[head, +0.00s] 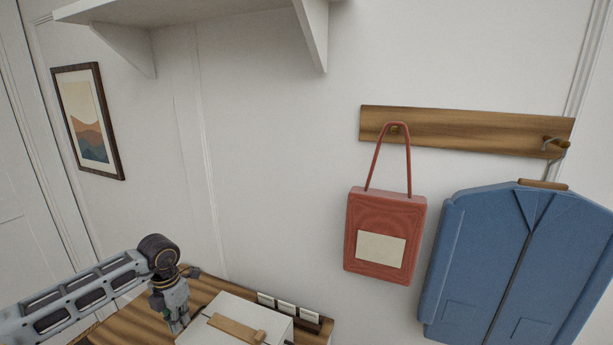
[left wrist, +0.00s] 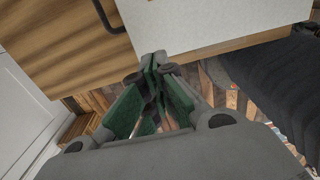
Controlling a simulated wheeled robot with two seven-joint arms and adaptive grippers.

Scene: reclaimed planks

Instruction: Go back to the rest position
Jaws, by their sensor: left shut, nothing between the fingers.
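My left gripper (head: 178,322) is at the lower left of the head view, pointing down beside a white box (head: 222,307) with a tan strap (head: 236,328). I cannot tell whether it touches the box. In the left wrist view the green-padded fingers of my left gripper (left wrist: 157,64) come together at the tips, with nothing held between them. My right gripper is in neither view.
The box stands on a wooden top (head: 205,288) against the wall, near several small white cards (head: 286,308). A red bag (head: 384,225) and a blue jacket (head: 515,265) hang from a wooden rail (head: 460,130). A white shelf (head: 190,10) is overhead.

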